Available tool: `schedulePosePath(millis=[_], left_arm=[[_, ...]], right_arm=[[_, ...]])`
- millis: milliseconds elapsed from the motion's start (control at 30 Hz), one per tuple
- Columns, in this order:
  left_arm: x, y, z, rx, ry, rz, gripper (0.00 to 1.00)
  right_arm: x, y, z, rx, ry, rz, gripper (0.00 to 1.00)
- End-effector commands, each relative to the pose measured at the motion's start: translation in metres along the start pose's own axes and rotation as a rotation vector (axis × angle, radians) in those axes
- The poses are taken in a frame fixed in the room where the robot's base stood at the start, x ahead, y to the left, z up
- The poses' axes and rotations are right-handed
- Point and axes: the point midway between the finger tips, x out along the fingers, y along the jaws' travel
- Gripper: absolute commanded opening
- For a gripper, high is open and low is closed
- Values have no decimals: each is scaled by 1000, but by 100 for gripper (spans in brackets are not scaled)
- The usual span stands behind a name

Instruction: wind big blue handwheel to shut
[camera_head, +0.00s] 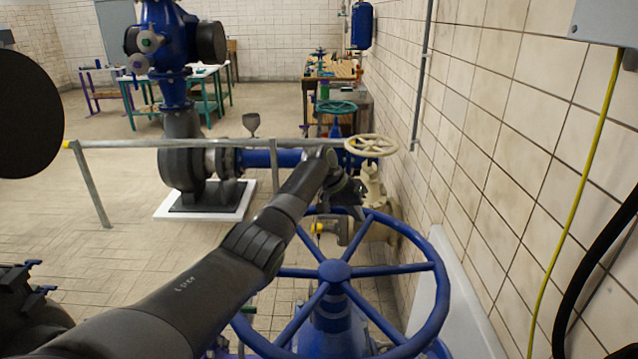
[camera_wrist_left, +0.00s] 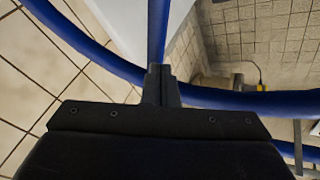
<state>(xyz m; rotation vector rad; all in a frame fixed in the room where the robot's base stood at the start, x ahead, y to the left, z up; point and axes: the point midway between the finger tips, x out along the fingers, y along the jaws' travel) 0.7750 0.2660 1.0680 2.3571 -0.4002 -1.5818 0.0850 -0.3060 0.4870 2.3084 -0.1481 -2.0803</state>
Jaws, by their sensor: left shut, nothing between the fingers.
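The big blue handwheel (camera_head: 334,271) lies roughly level at the lower right of the head view, with a round hub, several spokes and a thick rim. My left arm reaches across from the lower left, over the wheel's left part. My left gripper (camera_head: 350,207) is at the far side of the rim. In the left wrist view the gripper's fingers (camera_wrist_left: 161,82) are shut and empty. They overlap the blue rim (camera_wrist_left: 225,99) where a spoke (camera_wrist_left: 158,30) meets it. I cannot tell whether they touch it. My right gripper is not in view.
A tiled wall (camera_head: 480,130) runs close along the wheel's right side. A metal rail (camera_head: 130,144) crosses beyond the wheel. A beige handwheel (camera_head: 371,145) and a teal handwheel (camera_head: 337,106) stand farther back. A blue pump (camera_head: 165,50) is at upper left, with open tiled floor around it.

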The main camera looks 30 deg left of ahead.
Motion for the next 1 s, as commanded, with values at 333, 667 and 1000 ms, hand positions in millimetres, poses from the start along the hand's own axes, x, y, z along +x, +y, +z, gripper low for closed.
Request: schedulePosePath(millis=[333,667,1000], left_arm=[[-60,-2,0,3,8,-4,0],[-135,-1,2,3,9,-4,0],[-164,1,2,2,5,-2,0]], right_arm=[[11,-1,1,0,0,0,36],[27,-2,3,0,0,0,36],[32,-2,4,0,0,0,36]])
